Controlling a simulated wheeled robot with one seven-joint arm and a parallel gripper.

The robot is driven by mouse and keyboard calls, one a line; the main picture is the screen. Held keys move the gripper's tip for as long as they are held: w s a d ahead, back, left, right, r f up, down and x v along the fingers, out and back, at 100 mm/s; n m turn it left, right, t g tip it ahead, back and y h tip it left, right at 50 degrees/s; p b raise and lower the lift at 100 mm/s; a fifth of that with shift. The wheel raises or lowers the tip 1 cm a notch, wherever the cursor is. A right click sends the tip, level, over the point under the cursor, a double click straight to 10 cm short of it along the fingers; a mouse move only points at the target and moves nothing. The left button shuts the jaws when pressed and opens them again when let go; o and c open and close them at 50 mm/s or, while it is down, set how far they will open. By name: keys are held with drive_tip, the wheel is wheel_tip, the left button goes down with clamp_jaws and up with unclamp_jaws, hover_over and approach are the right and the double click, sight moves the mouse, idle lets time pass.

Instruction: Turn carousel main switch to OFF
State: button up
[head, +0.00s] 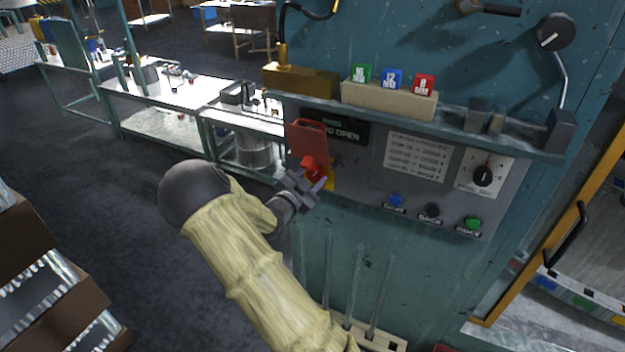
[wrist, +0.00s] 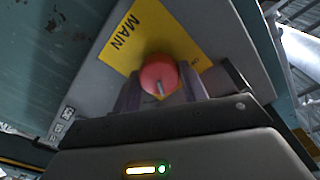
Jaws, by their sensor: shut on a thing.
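The carousel main switch (head: 312,168) is a red knob on the left end of the grey control panel (head: 357,188). A raised red cover (head: 306,142) stands above it. In the wrist view the red knob (wrist: 160,75) sits on a yellow plate (wrist: 150,35) marked MAIN, with a pale line on its face. My gripper (head: 313,184) is at the knob, and in the wrist view its fingers (wrist: 160,92) are on both sides of it, shut on it. The OFF marking cannot be read, partly hidden by the knob and fingers.
Right of the switch are blue (head: 396,200), black (head: 432,210) and green (head: 472,222) buttons and a black rotary dial (head: 483,176). A shelf above holds coloured blocks (head: 393,79). Glass rods (head: 357,280) stand below the panel. Open floor (head: 90,170) lies to the left.

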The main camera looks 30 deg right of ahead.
drive_tip(key=n+b, duration=0.1)
drive_tip(key=n, duration=0.2)
drive_tip(key=shift+f+n+b, duration=0.3)
drive_tip(key=shift+n+b, duration=0.05)
drive_tip(key=shift+n, duration=0.05)
drive_tip(key=n+b, duration=0.1)
drive_tip(key=n, duration=0.3)
drive_tip(key=shift+a+n+t, duration=0.1)
drive_tip(key=shift+n+t, duration=0.2)
drive_tip(key=shift+n, duration=0.1)
drive_tip(key=n, duration=0.3)
drive_tip(key=shift+r+n, duration=0.1)
drive_tip(key=shift+n, duration=0.3)
drive_tip(key=shift+n+t, duration=0.5)
drive_tip(key=shift+n, duration=1.6)
drive_tip(key=o, duration=1)
drive_tip(key=shift+a, duration=0.15)
